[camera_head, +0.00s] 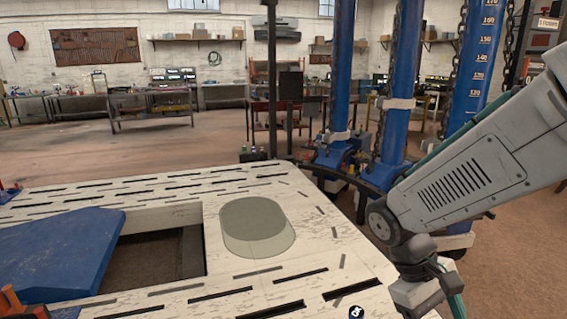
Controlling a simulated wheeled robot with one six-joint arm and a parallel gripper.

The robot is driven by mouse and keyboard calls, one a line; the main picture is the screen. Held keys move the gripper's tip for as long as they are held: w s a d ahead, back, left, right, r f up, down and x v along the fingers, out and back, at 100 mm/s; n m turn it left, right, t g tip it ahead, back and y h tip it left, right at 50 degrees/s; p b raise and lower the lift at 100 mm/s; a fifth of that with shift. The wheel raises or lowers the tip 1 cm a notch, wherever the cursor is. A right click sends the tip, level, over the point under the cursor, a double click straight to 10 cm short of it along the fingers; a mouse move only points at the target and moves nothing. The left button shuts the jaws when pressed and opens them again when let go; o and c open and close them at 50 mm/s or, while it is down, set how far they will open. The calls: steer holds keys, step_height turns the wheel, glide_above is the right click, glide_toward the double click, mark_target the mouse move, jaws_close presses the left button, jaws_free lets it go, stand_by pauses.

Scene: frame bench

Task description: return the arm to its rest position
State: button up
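My arm (465,180) comes in from the right edge and reaches down and left to a dark round joint. Its lower end (415,285) hangs over the right front corner of the white frame bench (330,260). My gripper's fingers are out of view below the bottom edge, so I cannot see whether they hold anything.
The bench has slots and a rectangular opening (160,255). A greenish translucent rounded shape (255,225) is on its top. A blue ramp (55,250) lies at left. Blue posts (400,90) with chains stand behind the arm. Open floor (190,145) lies beyond the bench.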

steer(key=s+r+m+t+y, duration=0.4)
steer(key=s+r+t, duration=0.2)
steer(key=r, duration=0.5)
steer(key=shift+s+y, duration=0.4)
steer(key=shift+s, duration=0.55)
